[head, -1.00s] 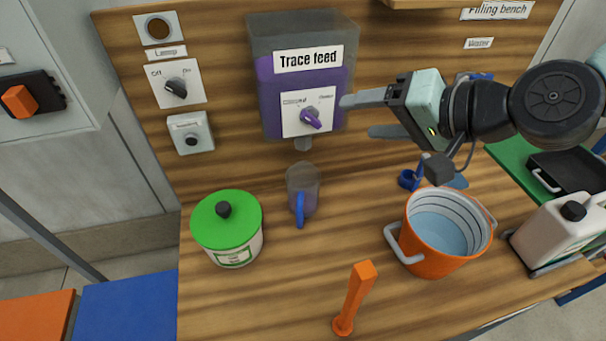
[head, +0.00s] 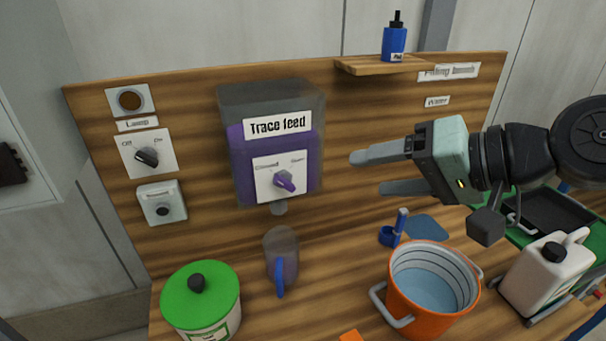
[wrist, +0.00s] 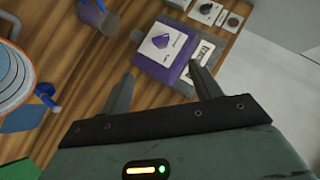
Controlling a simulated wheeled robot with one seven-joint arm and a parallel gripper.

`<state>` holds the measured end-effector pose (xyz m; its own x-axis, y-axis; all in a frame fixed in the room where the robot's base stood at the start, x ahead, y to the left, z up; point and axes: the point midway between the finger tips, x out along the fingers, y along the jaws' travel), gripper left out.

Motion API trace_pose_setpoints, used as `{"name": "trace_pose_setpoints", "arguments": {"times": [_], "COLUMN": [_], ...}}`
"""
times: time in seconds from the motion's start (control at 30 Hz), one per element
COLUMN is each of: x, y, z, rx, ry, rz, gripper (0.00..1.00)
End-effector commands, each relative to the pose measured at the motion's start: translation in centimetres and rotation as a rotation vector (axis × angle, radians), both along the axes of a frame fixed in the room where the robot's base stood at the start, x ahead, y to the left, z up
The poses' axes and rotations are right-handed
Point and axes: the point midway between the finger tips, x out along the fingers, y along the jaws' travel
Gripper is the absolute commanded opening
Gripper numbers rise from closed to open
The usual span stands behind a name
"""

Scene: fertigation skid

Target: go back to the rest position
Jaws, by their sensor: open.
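My gripper (head: 372,172) is open and empty. In the head view it is raised above the bench, to the right of the Trace feed tank, with its fingers pointing left. The tank (head: 238,165) holds purple liquid and has a purple knob (head: 284,183) on its white plate. In the wrist view the gripper's two fingers (wrist: 160,92) are spread apart, with the tank (wrist: 165,70) and its knob (wrist: 161,41) beyond them. Nothing is between the fingers.
On the bench stand a green-lidded pot (head: 203,293), a clear jug with a blue handle (head: 281,258), an orange bucket (head: 425,297) with liquid and a white canister (head: 546,270). A shelf with a blue bottle (head: 394,43) is above the gripper. A lamp switch (head: 147,157) is at left.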

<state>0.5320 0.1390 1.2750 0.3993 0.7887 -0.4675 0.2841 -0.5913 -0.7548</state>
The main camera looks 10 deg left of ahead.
Motion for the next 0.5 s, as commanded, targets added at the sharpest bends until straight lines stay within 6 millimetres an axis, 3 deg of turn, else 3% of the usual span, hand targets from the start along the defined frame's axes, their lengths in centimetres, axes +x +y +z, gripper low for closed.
{"name": "trace_pose_setpoints", "arguments": {"times": [0.07,0.17,0.33,0.5], "x": [-0.1,-1.0,-4.1,-7.0], "y": [0.1,0.6,0.9,-0.6], "z": [-0.3,-2.6,-9.1,-14.1], "rx": [-0.009,-0.077,-0.304,-0.547], "ry": [0.005,0.032,0.109,0.161], "rz": [0.006,0.044,0.163,0.278], "gripper": [0.63,0.63,0.63,0.63]}}
